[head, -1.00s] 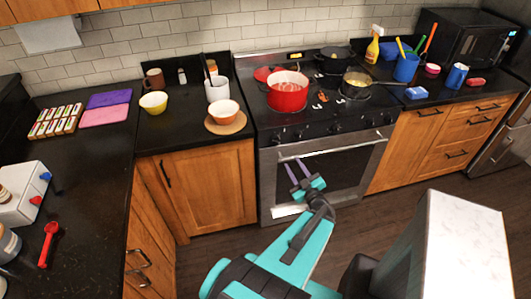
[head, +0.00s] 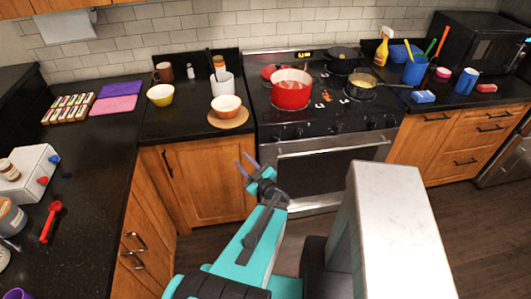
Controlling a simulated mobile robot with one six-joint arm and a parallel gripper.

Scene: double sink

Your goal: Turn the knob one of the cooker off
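The cooker (head: 325,167) stands against the back wall, with a black top and a glass oven door with a metal handle. Several small dark knobs (head: 299,133) line its front edge; I cannot read which is number one or how each is turned. My gripper (head: 246,162) is in front of the wooden cabinet, just left of the oven door and lower than the knobs. Its two purple fingers are apart with nothing between them, and it touches no knob. A red pot (head: 291,90) and a pan (head: 362,88) with yellowish contents sit on the cooker.
A bowl on a round wooden board (head: 229,121) stands on the counter left of the cooker. A white-topped block (head: 400,230) rises in the right foreground. The dark counter (head: 95,150) runs along the left. The floor before the cooker looks clear.

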